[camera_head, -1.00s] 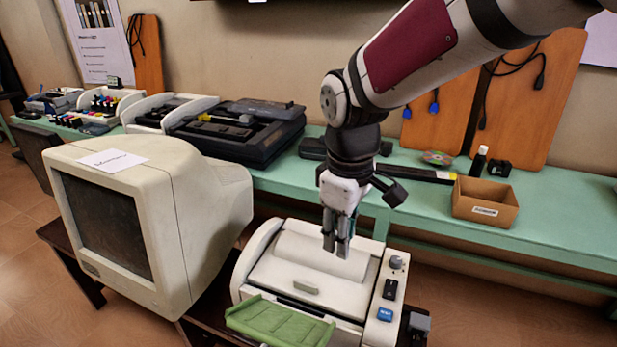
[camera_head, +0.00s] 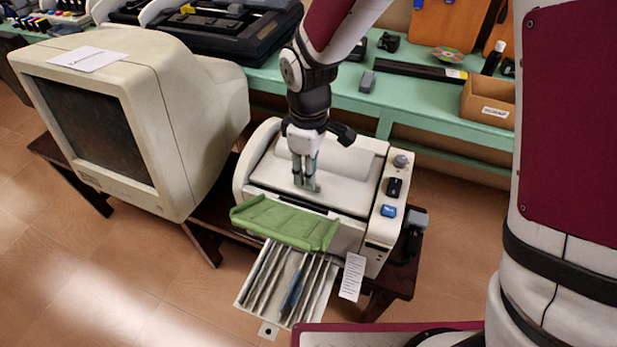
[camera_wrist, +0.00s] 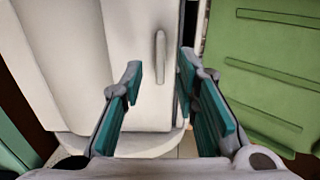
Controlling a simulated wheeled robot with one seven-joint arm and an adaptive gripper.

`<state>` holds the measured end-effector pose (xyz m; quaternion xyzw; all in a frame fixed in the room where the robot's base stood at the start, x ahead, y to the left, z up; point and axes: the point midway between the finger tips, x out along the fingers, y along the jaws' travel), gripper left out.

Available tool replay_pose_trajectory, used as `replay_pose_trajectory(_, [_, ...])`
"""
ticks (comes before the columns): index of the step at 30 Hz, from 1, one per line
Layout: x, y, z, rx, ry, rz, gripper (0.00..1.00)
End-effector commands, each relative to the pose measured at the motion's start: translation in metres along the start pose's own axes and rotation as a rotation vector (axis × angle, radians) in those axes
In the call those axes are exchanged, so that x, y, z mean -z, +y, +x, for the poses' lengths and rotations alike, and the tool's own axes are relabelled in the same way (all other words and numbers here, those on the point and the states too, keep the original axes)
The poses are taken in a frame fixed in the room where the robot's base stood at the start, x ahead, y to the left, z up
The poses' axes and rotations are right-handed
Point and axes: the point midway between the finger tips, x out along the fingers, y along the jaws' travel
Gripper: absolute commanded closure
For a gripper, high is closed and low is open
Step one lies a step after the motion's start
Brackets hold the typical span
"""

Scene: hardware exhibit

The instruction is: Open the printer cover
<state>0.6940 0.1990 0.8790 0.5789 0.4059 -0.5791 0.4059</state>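The white printer (camera_head: 365,235) stands below my gripper, and its cover (camera_head: 345,180) is closed. The cover also fills the left half of the wrist view (camera_wrist: 75,60), with a raised pale handle (camera_wrist: 160,57) on it. My gripper (camera_head: 306,186) is over the front part of the cover. In the wrist view my gripper (camera_wrist: 160,70) is open, with one teal-padded finger on each side of the handle's line. The handle shows between the fingertips, slightly ahead of them. I cannot tell whether the fingers touch the cover. In the head view the fingers mostly hide the handle.
A green tray (camera_head: 285,222) juts from the printer's front, above a ribbed rack (camera_head: 285,285). A big beige monitor (camera_head: 190,110) stands close on the left. Knob and buttons (camera_head: 390,210) line the printer's right side. A green bench (camera_head: 425,105) runs behind.

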Motion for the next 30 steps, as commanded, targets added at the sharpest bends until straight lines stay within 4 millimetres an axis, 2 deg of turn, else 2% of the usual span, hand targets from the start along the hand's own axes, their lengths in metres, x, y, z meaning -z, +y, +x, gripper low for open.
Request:
replay_pose_trajectory(3, [0.000,-0.001,0.018,0.002,-0.002,-0.001,0.72])
replay_pose_trajectory(7, [0.000,0.000,0.028,0.001,-0.001,0.000,0.72])
replay_pose_trajectory(18, [0.000,0.000,0.033,-0.001,0.001,0.001,0.72])
replay_pose_trajectory(20, [0.000,0.000,0.033,0.000,0.001,0.001,0.83])
replay_pose_trajectory(22, [0.000,0.000,0.033,0.000,0.000,0.001,0.99])
replay_pose_trajectory(30, [0.000,0.000,0.033,0.000,0.001,0.001,1.00])
